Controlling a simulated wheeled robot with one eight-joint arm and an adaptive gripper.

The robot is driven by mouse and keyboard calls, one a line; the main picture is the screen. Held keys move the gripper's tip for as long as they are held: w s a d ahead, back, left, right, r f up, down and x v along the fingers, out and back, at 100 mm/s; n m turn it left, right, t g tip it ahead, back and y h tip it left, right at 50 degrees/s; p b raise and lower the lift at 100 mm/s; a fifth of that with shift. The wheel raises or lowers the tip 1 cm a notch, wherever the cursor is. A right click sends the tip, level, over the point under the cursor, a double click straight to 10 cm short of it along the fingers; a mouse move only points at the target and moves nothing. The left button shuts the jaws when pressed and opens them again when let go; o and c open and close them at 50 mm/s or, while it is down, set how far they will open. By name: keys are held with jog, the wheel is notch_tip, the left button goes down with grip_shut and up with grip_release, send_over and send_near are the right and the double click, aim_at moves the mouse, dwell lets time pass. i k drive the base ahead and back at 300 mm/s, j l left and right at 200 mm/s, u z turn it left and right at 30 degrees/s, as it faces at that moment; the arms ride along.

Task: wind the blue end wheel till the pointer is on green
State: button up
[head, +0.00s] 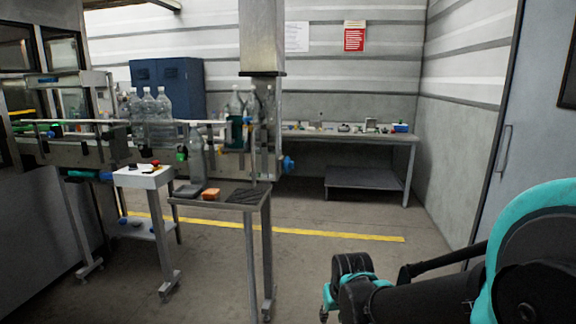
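A small blue wheel (289,164) sticks out at the right end of the bottle conveyor (95,153), just past the grey column. It is small and far off, and I cannot make out a pointer or a green mark by it. My dark arm with teal covers fills the lower right corner, well in front of the wheel and apart from it. I cannot make out any gripper fingers in this view.
Clear bottles (163,105) stand on the conveyor. A workbench (350,135) is at the back. The floor at centre right is clear.

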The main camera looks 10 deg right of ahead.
aim_at(287, 164)
jog(key=i+l+u, duration=0.1)
jog(key=i+l, duration=0.15)
jog(key=i, duration=0.3)
jog(key=i+l+u, duration=0.15)
jog(key=i, duration=0.35)
jog(key=i+l+u, duration=0.1)
jog(key=i+l, duration=0.35)
